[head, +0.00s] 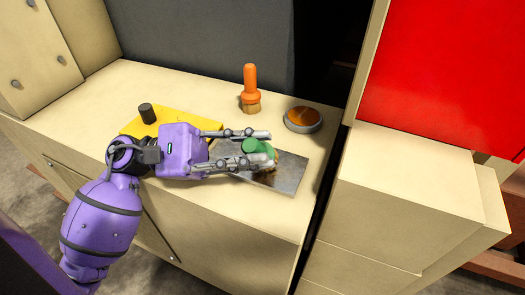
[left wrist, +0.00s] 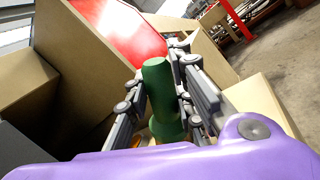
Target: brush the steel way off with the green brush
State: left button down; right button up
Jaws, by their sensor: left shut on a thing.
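The green brush (head: 257,147) is in my left gripper (head: 268,149), which is shut on its handle. In the left wrist view the green handle (left wrist: 157,90) stands between the two fingers of the left gripper (left wrist: 160,85). The brush's bristles show only in part in the head view, close above or on the steel way; I cannot tell if they touch. The steel way (head: 285,176) is a grey flat plate on the cream bench top, with dark marks on it. The arm and gripper hide its left part. My right gripper is not in view.
An orange brush (head: 250,88) stands upright behind the gripper. A round tin (head: 303,119) with an orange-brown top sits right of it. A yellow mat (head: 190,116) and a black cylinder (head: 147,113) lie at left. A dark gap separates the bench from the cream block (head: 400,205).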

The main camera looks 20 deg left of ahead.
pick_arm(q)
jog(key=s+a+b, duration=0.4)
jog(key=b, duration=0.1)
jog(key=shift+a, duration=0.35)
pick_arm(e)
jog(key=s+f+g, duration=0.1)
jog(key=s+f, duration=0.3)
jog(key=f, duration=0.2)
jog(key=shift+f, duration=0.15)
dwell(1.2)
pick_arm(q)
jog(key=shift+r, duration=0.1)
notch_tip(320, 180, up, 6)
jog(key=p, duration=0.2)
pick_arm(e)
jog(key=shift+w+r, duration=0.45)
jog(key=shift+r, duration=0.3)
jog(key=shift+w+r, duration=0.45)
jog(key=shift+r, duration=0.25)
pick_arm(q)
jog(key=shift+r+p, duration=0.1)
jog(key=shift+p, duration=0.2)
jog(key=shift+w+r+p, duration=0.1)
jog(key=shift+r+p, duration=0.35)
jog(key=shift+r, duration=0.95)
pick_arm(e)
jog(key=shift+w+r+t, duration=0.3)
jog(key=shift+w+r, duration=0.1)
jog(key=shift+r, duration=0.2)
